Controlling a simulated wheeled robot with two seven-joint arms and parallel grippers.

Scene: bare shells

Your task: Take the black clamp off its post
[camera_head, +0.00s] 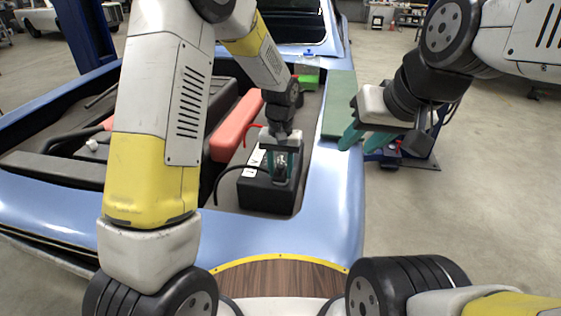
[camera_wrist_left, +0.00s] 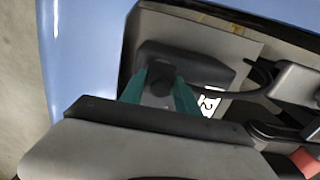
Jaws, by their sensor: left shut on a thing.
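The black battery (camera_head: 262,193) sits in the open bay of the blue car, with a white label (camera_head: 257,160) on its top. It also shows in the wrist view (camera_wrist_left: 202,72). My left gripper (camera_head: 282,178) points down over the battery top, its green fingers closed around the black clamp (camera_wrist_left: 160,78). The post is hidden under the clamp and fingers, so I cannot tell whether the clamp is still seated on it. A black cable (camera_head: 220,176) loops from the clamp area to the left. My right gripper (camera_head: 357,142) is empty, its green fingers apart, near the green mat.
A red cable (camera_head: 252,128) lies behind my left gripper, near a long red block (camera_head: 237,124). A green mat (camera_head: 339,104) lies on the right fender (camera_head: 340,190). A green box (camera_head: 307,77) stands farther back. Wooden trim (camera_head: 285,279) lies in front.

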